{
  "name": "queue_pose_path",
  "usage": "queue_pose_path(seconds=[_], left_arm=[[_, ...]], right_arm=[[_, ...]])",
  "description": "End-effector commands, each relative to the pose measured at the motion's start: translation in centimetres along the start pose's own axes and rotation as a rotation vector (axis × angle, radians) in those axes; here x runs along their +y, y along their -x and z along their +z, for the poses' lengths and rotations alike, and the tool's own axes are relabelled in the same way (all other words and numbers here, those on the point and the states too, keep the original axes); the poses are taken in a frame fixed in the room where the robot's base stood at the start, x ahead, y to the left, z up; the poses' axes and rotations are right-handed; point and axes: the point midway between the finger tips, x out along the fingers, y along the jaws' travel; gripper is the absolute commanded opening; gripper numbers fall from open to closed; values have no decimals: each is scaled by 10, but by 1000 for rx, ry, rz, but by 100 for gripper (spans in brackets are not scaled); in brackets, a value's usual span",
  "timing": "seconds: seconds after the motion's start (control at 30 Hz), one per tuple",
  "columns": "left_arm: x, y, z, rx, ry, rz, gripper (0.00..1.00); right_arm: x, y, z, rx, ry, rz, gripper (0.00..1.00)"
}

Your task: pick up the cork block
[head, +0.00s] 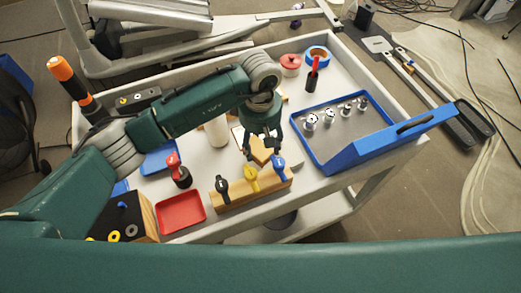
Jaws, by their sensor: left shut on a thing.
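My left gripper (263,146) points down over the middle of the white cart top, from an arm that comes in from the left. It is shut on a tan block, the cork block (260,156), which shows just below and between the fingers. The gripper hides part of the block, and I cannot tell whether the block still touches the surface under it. My right gripper is not in view.
A wooden stand (238,194) with several coloured tools is just in front of the block. A blue tray (303,156) with metal fittings lies to the right. A red tray (181,212) is at the front left. A white cylinder (217,132) stands left of the gripper.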

Motion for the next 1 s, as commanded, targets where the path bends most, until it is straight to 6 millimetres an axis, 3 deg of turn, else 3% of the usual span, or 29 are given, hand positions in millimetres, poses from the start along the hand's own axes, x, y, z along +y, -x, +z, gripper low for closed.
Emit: queue_pose_path(seconds=[0.4, 0.6, 0.8, 1.0], left_arm=[[3, 99, -2, 5, 1, 6, 27], [3, 138, -1, 4, 1, 3, 27], [3, 158, 0, 2, 0, 2, 27], [2, 162, 0, 0, 0, 1, 27]], right_arm=[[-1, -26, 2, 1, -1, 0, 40], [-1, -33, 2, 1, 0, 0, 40], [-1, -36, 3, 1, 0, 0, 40], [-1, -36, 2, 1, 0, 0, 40]])
